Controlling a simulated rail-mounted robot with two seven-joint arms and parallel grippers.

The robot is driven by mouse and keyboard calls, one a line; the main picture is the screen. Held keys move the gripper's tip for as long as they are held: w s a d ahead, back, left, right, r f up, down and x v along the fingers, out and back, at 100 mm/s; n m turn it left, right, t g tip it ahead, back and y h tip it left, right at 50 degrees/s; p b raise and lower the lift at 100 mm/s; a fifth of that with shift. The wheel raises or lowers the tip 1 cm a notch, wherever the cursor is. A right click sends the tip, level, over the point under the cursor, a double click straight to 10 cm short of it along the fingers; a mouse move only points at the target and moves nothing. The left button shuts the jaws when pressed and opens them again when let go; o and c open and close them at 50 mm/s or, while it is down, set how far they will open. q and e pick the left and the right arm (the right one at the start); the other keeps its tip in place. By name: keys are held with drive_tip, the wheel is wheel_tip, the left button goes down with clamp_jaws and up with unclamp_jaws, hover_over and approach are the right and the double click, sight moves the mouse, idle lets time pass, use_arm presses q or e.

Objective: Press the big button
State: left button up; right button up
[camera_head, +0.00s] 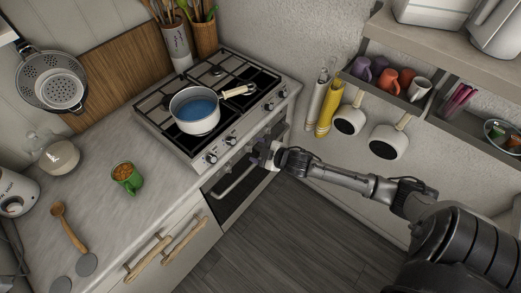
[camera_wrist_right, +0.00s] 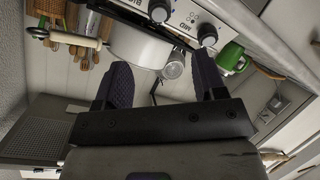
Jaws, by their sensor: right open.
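My right gripper (camera_head: 268,155) is at the front of the stove (camera_head: 178,150), by its row of dark knobs and above the oven door handle. It is open and its jaws look empty; the two dark fingers (camera_wrist_right: 160,82) stand apart in the right wrist view. In that view the stove's control panel with a knob (camera_wrist_right: 207,35) lies beyond the fingers. I cannot pick out a big button for certain in either view; the gripper hides part of the panel. My left gripper is not in view.
A white pot (camera_head: 187,124) with blue liquid stands on the stove. A green mug (camera_head: 130,181) and a wooden spoon (camera_head: 68,227) are on the counter. Two white pans hang below the shelf (camera_head: 382,88) at right. The floor (camera_head: 290,240) is clear.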

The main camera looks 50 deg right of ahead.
drive_tip(key=shift+s+r, duration=0.15)
drive_tip(key=shift+s, duration=0.25)
drive_tip(key=shift+c, duration=0.2)
